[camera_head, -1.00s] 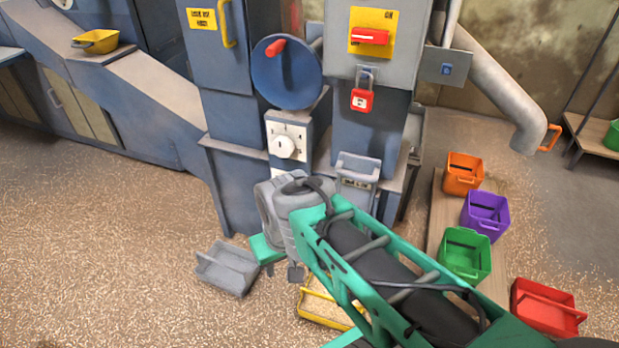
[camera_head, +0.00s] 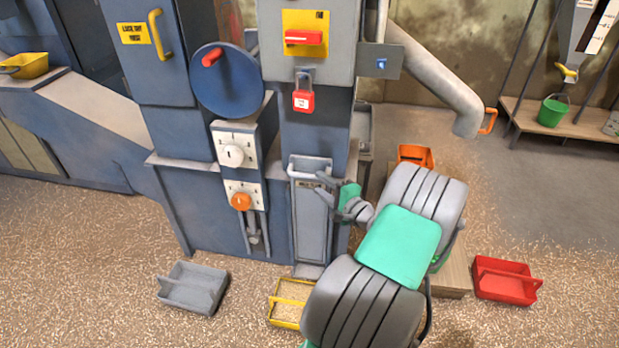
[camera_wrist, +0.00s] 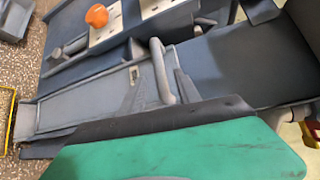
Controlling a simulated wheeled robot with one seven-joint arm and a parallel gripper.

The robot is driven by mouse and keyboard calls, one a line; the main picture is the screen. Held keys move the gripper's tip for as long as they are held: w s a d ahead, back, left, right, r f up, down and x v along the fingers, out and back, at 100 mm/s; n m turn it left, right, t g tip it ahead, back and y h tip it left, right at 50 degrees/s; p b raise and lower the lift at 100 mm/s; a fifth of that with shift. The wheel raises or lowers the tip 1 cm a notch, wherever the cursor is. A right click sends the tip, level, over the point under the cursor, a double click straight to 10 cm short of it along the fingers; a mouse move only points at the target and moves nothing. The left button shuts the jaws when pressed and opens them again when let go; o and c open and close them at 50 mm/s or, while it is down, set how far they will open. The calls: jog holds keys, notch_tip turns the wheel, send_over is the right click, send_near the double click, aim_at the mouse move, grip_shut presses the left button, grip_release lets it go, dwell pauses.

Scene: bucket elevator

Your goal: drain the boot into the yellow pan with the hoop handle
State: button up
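The blue boot (camera_head: 215,222) is the lower casing of the elevator. A tall grey slide plate (camera_head: 311,225) with a bar handle at its top stands on its front; the handle (camera_wrist: 161,70) also shows in the wrist view. A yellow pan (camera_head: 276,308) with a bar across it sits on the floor below the plate, with tan material inside. It shows at the left edge of the wrist view (camera_wrist: 12,118). My gripper (camera_head: 328,190) is at the upper right of the plate. Its grey fingers look apart, one on each side of the handle; contact is unclear.
A grey pan (camera_head: 190,288) lies on the floor at left, a red tub (camera_head: 505,280) at right. An orange tub (camera_head: 414,153) is partly behind my arm. Another yellow pan (camera_head: 28,65) is on the left ledge. An orange knob (camera_head: 241,202) is left of the plate.

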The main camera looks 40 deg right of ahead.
aim_at(313, 179)
jog(key=w, duration=0.4)
jog(key=w+f, duration=0.1)
jog(key=w, duration=0.1)
jog(key=shift+w+d+b, duration=0.2)
jog(key=shift+d+b, duration=0.1)
jog(key=shift+c, duration=0.4)
grip_shut()
dwell(0.5)
